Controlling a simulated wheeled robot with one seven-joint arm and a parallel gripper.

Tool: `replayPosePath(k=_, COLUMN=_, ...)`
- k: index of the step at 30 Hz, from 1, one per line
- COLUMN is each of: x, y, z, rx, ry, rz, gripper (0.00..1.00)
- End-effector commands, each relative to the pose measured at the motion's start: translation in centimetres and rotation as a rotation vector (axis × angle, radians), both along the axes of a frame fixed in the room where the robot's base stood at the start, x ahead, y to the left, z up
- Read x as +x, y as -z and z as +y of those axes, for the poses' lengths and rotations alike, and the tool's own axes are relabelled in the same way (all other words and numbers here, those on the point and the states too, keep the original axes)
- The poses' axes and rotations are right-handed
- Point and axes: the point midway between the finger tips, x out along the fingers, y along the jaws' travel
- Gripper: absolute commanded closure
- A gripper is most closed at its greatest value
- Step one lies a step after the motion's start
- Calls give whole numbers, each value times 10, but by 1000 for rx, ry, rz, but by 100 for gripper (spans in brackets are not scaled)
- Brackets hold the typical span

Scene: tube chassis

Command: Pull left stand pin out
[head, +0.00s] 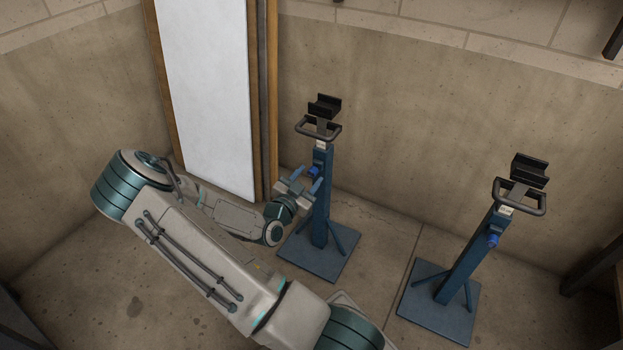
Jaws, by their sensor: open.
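The left stand (320,207) is a blue post on a square blue base plate, with a black cradle and a dark loop handle on top. Its pin (313,170) shows as a small bright blue knob on the post below the handle. My gripper (307,181) is open, its blue-grey fingers just below and beside the knob, close to the post. Nothing shows between the fingers. I cannot tell whether a finger touches the pin. The pin's shaft is hidden.
A similar right stand (464,256) with its own blue knob (492,239) stands at the right. A white panel with wooden edges (208,90) leans at the wall behind my arm. Bare concrete floor (385,236) lies between the stands.

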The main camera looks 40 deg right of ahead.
Motion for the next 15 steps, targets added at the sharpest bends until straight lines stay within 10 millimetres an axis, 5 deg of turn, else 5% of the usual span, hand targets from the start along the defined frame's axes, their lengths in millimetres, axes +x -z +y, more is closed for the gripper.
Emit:
replayPosePath(k=6, x=8, y=1, z=-20, rx=1, ry=1, rz=-3, gripper=54)
replayPosePath(k=15, x=10, y=-1, z=-22, rx=2, ry=0, rz=-1, gripper=54)
